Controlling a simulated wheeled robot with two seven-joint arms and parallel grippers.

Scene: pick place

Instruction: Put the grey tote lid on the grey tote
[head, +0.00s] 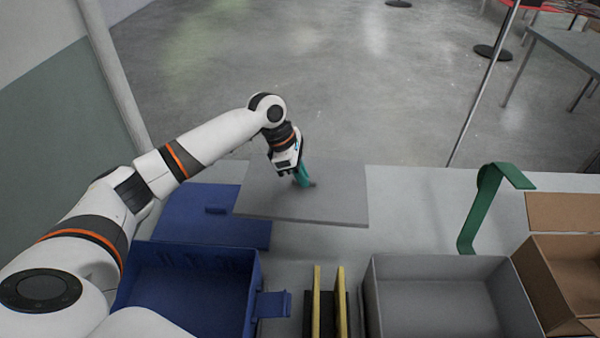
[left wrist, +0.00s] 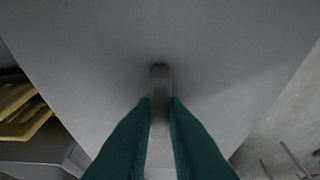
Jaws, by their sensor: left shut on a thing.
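The grey tote lid (head: 335,204) is a flat grey panel, held by its handle. It also fills most of the left wrist view (left wrist: 90,50). My left gripper (head: 304,180) is shut on the lid's small handle (left wrist: 159,78), with its green fingers on either side. In the head view the lid lies over the far edge of the table and partly over a blue lid; whether it touches them I cannot tell. The grey tote (head: 374,300) stands open at the front, right of centre, and looks empty. It is apart from the lid. My right gripper is not in view.
A blue bin (head: 256,290) stands front left, with a flat blue lid (head: 180,215) behind it. Yellow-edged dark pieces (head: 341,300) stand between the bins. A green hooked stand (head: 473,225) rises behind the tote. A cardboard box (head: 545,290) is at right.

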